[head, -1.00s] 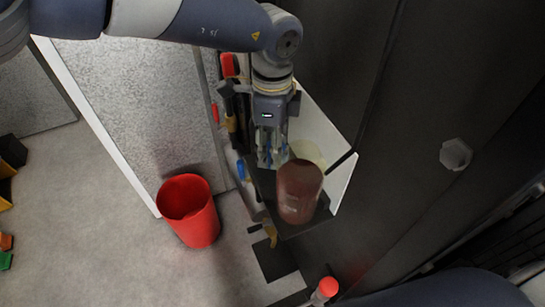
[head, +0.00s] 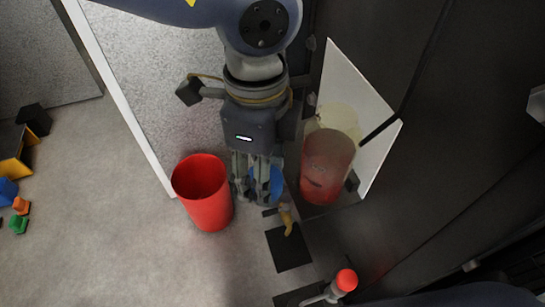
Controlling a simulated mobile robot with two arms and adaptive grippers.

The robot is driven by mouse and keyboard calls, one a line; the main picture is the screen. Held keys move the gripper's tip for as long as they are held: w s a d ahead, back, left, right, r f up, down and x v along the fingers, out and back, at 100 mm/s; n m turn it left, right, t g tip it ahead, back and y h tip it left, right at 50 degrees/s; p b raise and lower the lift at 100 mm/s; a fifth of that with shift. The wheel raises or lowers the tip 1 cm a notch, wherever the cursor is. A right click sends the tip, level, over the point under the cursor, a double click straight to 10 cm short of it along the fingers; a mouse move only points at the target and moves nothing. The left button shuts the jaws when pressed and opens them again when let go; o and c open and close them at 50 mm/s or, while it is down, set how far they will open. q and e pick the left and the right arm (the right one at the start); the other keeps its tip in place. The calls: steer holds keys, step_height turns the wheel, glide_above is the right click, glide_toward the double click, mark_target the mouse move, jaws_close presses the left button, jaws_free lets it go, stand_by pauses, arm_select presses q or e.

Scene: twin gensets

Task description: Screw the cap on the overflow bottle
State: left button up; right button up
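A reddish-brown, partly see-through cylindrical vessel (head: 326,170), which looks like the overflow bottle, stands right of my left gripper beside a dark wall. A pale yellowish round patch shows behind its top. My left gripper (head: 257,195) points down, left of the vessel and apart from it. A blue thing (head: 267,186) shows behind its fingers; I cannot tell whether it is held or what it is. The finger gap is unclear. I cannot make out a cap for certain. My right gripper is not in view.
A red bin (head: 204,200) stands on the floor left of my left gripper. A white panel (head: 362,110) stands behind the vessel. A small yellow piece (head: 287,220) and a red-topped grey part (head: 346,281) are below.

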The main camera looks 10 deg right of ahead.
arm_select(q)
steer(key=shift+s+a, duration=0.2)
steer(key=shift+s, duration=0.15)
steer(key=shift+s+r, duration=0.1)
steer(key=shift+r, duration=0.1)
steer(key=w+d+r+m+p, duration=0.2)
steer(key=w+r+m+p, duration=0.35)
steer(key=r+m, duration=0.4)
steer(key=s+d+r+n+p, duration=0.35)
steer(key=d+r+n, duration=0.45)
steer(key=n, duration=0.6)
steer(key=shift+m, duration=0.25)
step_height(320, 180, down, 5)
steer(key=b, duration=0.3)
steer(key=shift+w+d+r, duration=0.1)
steer(key=shift+w, duration=0.05)
steer(key=shift+b, duration=0.45)
steer(key=shift+f+b, duration=0.3)
steer(key=shift+b, duration=0.65)
stand_by(0.7)
